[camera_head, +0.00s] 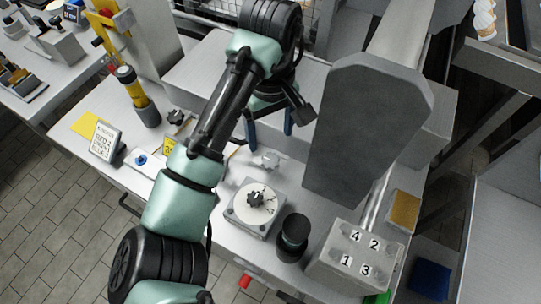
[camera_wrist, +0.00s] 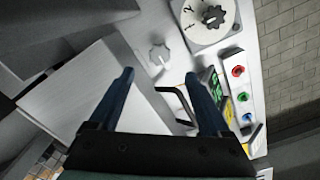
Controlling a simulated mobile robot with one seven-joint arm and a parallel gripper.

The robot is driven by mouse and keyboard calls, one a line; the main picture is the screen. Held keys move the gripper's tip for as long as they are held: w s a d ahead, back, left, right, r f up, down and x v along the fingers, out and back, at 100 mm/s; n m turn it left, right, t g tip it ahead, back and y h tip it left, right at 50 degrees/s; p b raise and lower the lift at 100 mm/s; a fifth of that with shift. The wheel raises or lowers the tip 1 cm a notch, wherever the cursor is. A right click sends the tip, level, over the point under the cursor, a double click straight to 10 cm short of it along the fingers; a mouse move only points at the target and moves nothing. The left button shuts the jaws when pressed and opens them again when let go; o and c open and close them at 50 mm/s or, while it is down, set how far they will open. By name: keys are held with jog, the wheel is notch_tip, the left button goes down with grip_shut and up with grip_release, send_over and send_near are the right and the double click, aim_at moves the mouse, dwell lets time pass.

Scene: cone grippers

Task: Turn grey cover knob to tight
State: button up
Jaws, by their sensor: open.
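The grey cover knob (camera_head: 270,160) is a small lobed knob on the pale bench surface, left of the tall dark grey housing. It also shows in the wrist view (camera_wrist: 160,54), beyond the fingertips and roughly midway between them. My gripper (camera_head: 269,128) has two blue fingers, spread apart and empty; in the wrist view they stand wide open (camera_wrist: 160,78). The gripper is apart from the knob. No marking for tight is readable near the knob.
A white numbered dial with a black knob (camera_head: 255,199) stands close to the grey knob. A black cylinder (camera_head: 293,235) and a block numbered 1 to 4 (camera_head: 352,262) are nearby. The tall grey housing (camera_head: 365,130) limits room on the right. A button panel (camera_wrist: 240,95) lies right.

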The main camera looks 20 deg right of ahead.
aim_at(270, 161)
notch_tip(270, 161, down, 9)
jog(key=shift+b, duration=0.3)
jog(key=shift+r, duration=0.1)
grip_shut()
